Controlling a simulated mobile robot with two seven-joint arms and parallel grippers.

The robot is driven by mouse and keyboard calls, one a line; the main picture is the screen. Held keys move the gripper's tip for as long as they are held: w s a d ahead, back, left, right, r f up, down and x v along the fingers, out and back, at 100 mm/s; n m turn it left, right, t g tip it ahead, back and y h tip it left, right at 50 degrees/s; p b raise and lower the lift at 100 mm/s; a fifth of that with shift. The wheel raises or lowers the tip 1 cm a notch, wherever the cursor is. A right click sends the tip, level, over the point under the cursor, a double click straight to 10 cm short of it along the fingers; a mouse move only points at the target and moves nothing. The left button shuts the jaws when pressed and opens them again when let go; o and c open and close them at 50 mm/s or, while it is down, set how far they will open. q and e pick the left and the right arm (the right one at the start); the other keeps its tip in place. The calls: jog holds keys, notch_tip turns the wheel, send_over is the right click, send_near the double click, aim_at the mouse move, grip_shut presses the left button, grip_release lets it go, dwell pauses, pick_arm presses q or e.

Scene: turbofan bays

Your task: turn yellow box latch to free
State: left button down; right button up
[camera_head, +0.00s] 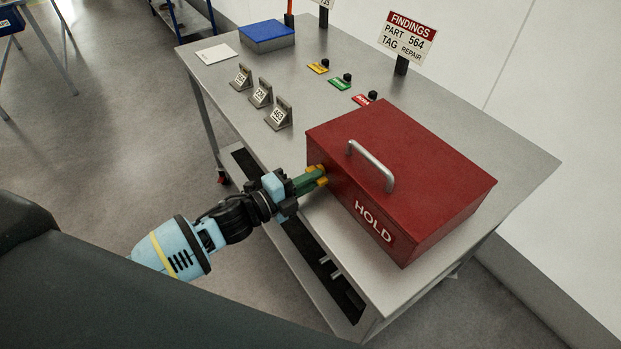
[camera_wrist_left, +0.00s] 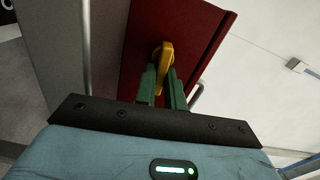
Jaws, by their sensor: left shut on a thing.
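A red box (camera_head: 405,175) marked HOLD, with a grey handle on its lid, sits closed at the near right of the metal table. A yellow latch (camera_wrist_left: 166,58) is on the box's side, and the red box face (camera_wrist_left: 205,38) fills the middle of the left wrist view. My left gripper (camera_head: 318,175) has green fingers and is at the box's left side. In the left wrist view its fingers (camera_wrist_left: 163,88) are shut on the yellow latch, which stands up between and beyond them. The fingers partly hide the latch's base. My right gripper is not in view.
The metal table (camera_head: 225,83) holds several small numbered stands (camera_head: 261,93), a blue box (camera_head: 267,36), a white card (camera_head: 216,54) and coloured tags with black knobs (camera_head: 340,83). A FINDINGS sign (camera_head: 407,37) stands behind the red box. The grey floor to the left is open.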

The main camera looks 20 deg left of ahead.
pick_arm(q)
jog(key=shift+f+m, duration=0.1)
jog(key=shift+m, duration=0.5)
jog(key=c, duration=1.5)
grip_release()
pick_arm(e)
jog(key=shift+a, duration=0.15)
pick_arm(q)
jog(key=shift+b+v, duration=0.45)
jog(key=shift+v, duration=3.45)
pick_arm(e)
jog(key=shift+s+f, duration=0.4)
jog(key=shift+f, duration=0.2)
